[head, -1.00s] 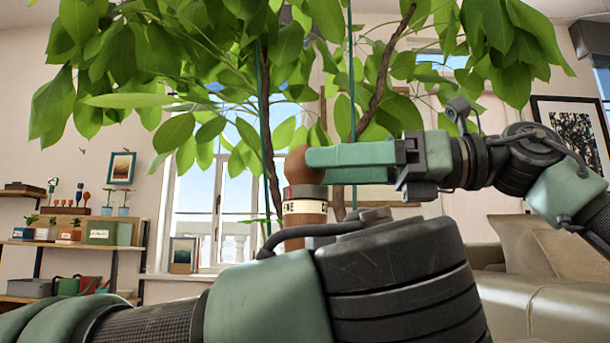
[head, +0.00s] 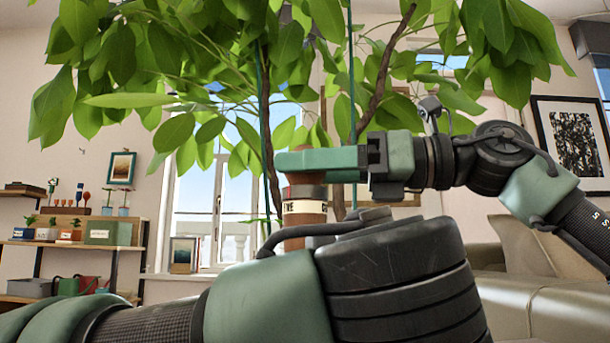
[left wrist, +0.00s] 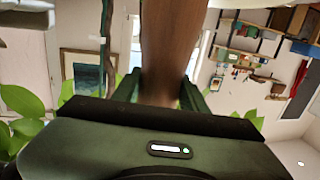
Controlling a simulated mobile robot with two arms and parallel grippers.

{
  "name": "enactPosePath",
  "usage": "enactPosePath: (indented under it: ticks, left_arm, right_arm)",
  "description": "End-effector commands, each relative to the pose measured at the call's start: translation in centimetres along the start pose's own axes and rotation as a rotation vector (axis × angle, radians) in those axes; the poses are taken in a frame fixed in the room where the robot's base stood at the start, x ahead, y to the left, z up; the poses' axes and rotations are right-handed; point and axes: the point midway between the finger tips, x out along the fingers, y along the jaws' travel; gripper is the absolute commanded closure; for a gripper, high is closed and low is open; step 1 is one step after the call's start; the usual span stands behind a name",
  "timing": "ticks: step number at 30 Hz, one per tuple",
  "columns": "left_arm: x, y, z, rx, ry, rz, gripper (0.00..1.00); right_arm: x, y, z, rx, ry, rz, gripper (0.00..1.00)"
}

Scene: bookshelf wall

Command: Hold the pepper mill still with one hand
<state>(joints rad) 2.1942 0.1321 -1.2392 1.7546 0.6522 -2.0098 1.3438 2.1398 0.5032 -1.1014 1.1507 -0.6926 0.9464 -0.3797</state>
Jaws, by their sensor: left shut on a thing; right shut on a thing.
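The pepper mill (head: 304,208) is brown wood with a dark and pale lettered band. It looks upright, and its lower part is hidden behind my left arm in the head view. My right gripper (head: 290,161) comes in from the right and is shut on the mill's rounded top, which its fingers mostly cover. In the left wrist view the mill's brown body (left wrist: 168,45) runs down between the fingers of my left gripper (left wrist: 160,96), which is shut on it. My left gripper's fingers are hidden in the head view.
A leafy plant (head: 190,60) with thin stems and green stakes hangs close above and behind the mill. A shelf (head: 70,245) with small pots and boxes stands at left. A pale sofa (head: 540,285) is at right, and a window (head: 205,215) is behind.

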Motion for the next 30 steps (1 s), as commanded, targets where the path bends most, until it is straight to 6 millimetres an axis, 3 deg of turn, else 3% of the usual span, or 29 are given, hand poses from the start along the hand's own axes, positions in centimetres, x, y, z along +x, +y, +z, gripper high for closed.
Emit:
enactPosePath:
  ticks: [9,19,20,22,30]
  left_arm:
    - [0.04,0.02,0.16,0.003,-0.003,-0.001,1.0]
    - [0.05,0.0,0.16,0.002,-0.003,-0.001,1.0]
    - [0.06,0.0,0.16,0.002,-0.003,-0.001,1.0]
    - [0.06,0.0,0.16,0.002,-0.003,-0.001,1.0]
    - [0.06,0.0,0.16,0.002,-0.003,-0.001,1.0]
  right_arm:
    - [-0.04,0.06,-0.09,-0.003,0.002,-0.209,0.92]
    - [0.0,0.06,-0.06,-0.001,-0.002,-0.224,0.92]
    - [0.0,0.06,-0.06,-0.001,-0.002,-0.224,0.49]
    - [0.0,0.06,-0.06,-0.001,-0.002,-0.224,0.31]
    - [-0.02,0.03,-0.04,-0.001,-0.002,-0.224,0.31]
